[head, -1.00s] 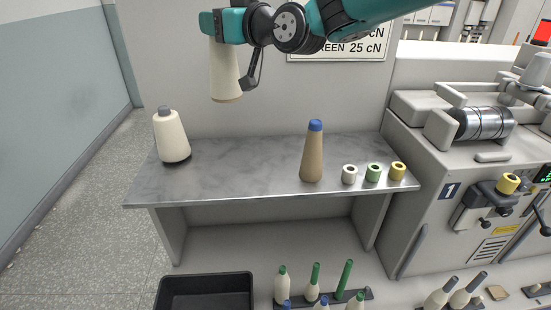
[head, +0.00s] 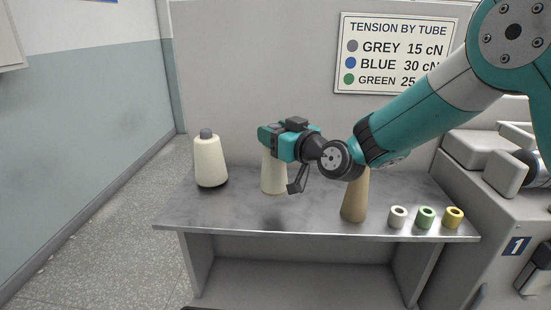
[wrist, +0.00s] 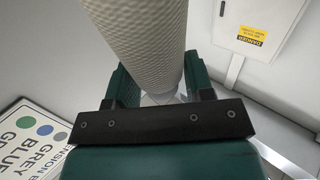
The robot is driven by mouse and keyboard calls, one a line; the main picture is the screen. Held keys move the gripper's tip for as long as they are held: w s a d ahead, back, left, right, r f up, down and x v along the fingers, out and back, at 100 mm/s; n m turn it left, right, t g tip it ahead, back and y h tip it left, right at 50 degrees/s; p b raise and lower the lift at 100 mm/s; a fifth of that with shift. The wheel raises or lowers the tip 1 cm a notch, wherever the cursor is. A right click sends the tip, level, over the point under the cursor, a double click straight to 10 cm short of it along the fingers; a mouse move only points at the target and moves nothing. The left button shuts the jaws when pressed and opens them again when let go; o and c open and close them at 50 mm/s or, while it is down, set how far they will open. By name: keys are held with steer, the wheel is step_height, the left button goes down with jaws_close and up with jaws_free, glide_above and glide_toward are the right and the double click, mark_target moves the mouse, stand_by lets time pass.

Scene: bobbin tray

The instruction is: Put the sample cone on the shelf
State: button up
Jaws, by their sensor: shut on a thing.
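My gripper (head: 272,147) is shut on the upper part of a cream cone (head: 274,175), which hangs upright below it. In the wrist view the textured cone (wrist: 150,35) stands between the green fingers. The shelf (head: 310,214) is a grey marbled top on pale legs. The held cone is over its middle, and a dark shadow lies on the top below it; it looks a little above the surface. The cone's top is hidden by the gripper.
A cream cone with a grey top (head: 210,161) stands at the shelf's left. A tan cone (head: 355,200) stands right of centre, its top hidden by my arm. White (head: 397,217), green (head: 425,218) and yellow (head: 453,217) rings sit at the right end. A tension sign (head: 395,55) hangs behind.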

step_height(320, 180, down, 6)
steer(key=o, duration=1.3)
steer(key=shift+c, duration=0.2)
steer(key=s+d+f+g+h+b, duration=0.1)
steer(key=s+d+g, duration=0.3)
steer(key=s, duration=0.8)
steer(key=s+d+f+m+g+h+b, duration=0.1)
steer(key=s+d+g+h+b, duration=0.2)
steer(key=s+d, duration=0.4)
steer(key=s+d+f+g+h+b, duration=0.1)
steer(key=s+d+g+h+b, duration=0.2)
steer(key=s, duration=1.4)
steer(key=d+g+h, duration=0.1)
steer(key=d+g, duration=0.2)
steer(key=shift+s+f+m, duration=0.2)
steer(key=shift+m, duration=0.1)
